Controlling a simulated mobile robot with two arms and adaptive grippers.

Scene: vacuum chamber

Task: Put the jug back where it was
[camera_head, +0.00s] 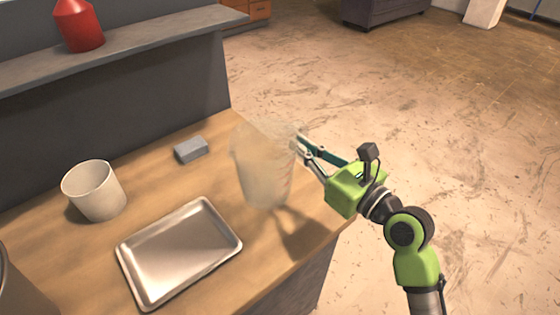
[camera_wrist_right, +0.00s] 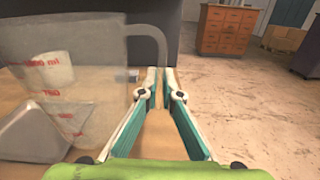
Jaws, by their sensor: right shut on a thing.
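A clear plastic jug (camera_head: 265,170) stands upright over the right part of the wooden counter (camera_head: 180,150). I cannot tell whether its base touches the wood. My right gripper (camera_head: 298,146) reaches in from the right and is shut on the jug's handle. In the right wrist view, the jug (camera_wrist_right: 95,105) with red volume marks fills the left side, and its handle runs between the fingertips of the right gripper (camera_wrist_right: 160,75). My left gripper is not in view.
A metal tray (camera_head: 180,250) lies in front and left of the jug. A grey block (camera_head: 191,150) and a white cup (camera_head: 95,190) stand farther left. A red container (camera_head: 78,25) is on the raised shelf (camera_head: 130,45). The counter's right edge is close to the jug.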

